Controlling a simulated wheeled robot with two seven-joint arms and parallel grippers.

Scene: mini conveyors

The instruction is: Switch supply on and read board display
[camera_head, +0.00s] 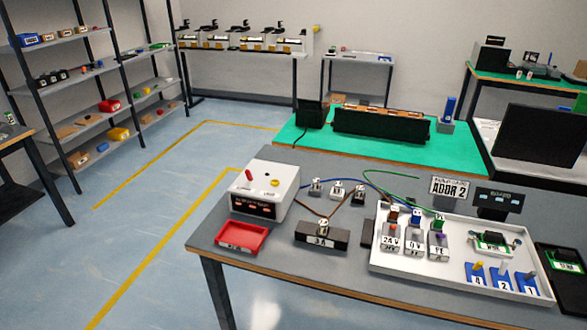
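The supply is a white box (280,178) at the left end of the grey table. Neither of my grippers is in view.
The white tray (390,264) holds terminals marked 24 V and 0 V, a green board (492,239) and blue switches (501,277). Brown, blue and green wires cross the table behind.

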